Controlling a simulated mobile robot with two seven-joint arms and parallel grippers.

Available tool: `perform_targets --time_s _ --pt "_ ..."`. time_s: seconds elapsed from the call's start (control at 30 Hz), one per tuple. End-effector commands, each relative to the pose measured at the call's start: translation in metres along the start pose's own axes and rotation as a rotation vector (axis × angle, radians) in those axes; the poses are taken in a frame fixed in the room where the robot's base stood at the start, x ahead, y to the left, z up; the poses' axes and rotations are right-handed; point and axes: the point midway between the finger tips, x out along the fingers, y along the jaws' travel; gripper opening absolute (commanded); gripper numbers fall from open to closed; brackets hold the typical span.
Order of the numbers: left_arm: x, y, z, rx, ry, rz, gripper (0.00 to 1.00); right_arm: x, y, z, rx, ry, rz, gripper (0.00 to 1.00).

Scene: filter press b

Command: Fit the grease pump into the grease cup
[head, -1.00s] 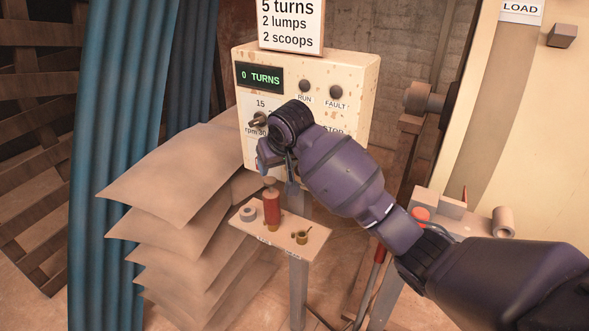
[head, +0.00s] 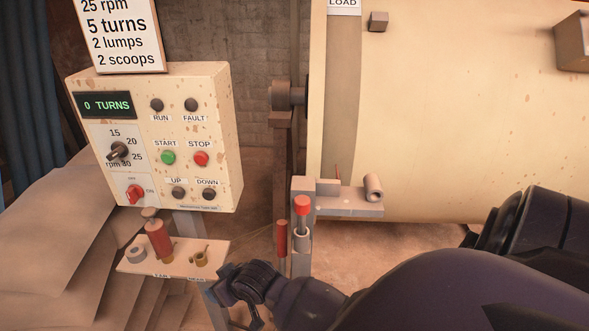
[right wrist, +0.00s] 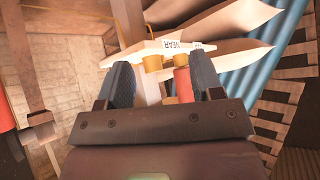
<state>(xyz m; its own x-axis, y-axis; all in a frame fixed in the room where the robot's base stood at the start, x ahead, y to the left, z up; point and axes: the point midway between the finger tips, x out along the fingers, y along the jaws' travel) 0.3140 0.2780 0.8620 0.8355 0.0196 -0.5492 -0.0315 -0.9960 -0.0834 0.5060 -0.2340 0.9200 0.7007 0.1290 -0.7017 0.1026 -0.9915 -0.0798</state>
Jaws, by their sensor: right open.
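The red cylinder with a brown knob (head: 158,240), which looks like the grease pump, stands slightly tilted in the head view on a small shelf (head: 137,268). A small brass cup (head: 199,258) sits to its right on the shelf; I take it for a grease cup. In the right wrist view, brass pieces (right wrist: 152,63) and part of the red cylinder (right wrist: 183,84) show beyond the fingers. My right gripper (head: 238,305) is open and empty, below and right of the shelf; its spread fingers show in the right wrist view (right wrist: 163,80). My left gripper is out of view.
A control box (head: 220,130) with knobs and buttons stands behind the shelf. A grey ring (head: 136,254) lies at the shelf's left. Stacked sacks (head: 50,235) are to the left. A red-capped post (head: 302,207) and large cream drum (head: 440,110) stand to the right.

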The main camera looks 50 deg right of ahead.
Motion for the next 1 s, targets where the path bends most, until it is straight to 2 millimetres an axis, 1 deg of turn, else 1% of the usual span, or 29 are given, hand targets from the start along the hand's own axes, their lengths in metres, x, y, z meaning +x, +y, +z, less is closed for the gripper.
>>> perform_targets --time_s 0.03,0.1,0.17,0.2,0.3,0.4,0.5,0.6,0.7,1.0 --pt "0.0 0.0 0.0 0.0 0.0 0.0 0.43 -0.006 0.004 0.023 0.004 0.012 0.008 0.6" --pt "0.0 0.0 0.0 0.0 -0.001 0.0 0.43 -0.014 0.008 0.05 0.001 0.039 0.023 0.6" --pt "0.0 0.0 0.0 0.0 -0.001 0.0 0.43 -0.023 0.012 0.071 -0.005 0.064 0.039 0.6" --pt "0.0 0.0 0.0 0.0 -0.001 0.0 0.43 -0.03 0.014 0.085 -0.01 0.08 0.049 0.6" --pt "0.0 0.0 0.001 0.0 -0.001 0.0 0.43 -0.049 0.02 0.118 -0.025 0.116 0.08 0.6" --pt "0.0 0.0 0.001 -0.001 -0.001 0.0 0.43 -0.069 0.025 0.145 -0.043 0.148 0.111 0.6" --pt "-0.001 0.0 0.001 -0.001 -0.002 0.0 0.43 -0.085 0.028 0.163 -0.061 0.172 0.136 0.6" --pt "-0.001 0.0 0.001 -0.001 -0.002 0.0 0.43 -0.095 0.029 0.174 -0.073 0.187 0.151 0.6" --pt "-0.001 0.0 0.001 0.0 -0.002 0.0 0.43 -0.1 0.03 0.178 -0.08 0.194 0.159 0.6" --pt "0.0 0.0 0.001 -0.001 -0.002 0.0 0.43 -0.1 0.03 0.179 -0.082 0.196 0.159 0.6"
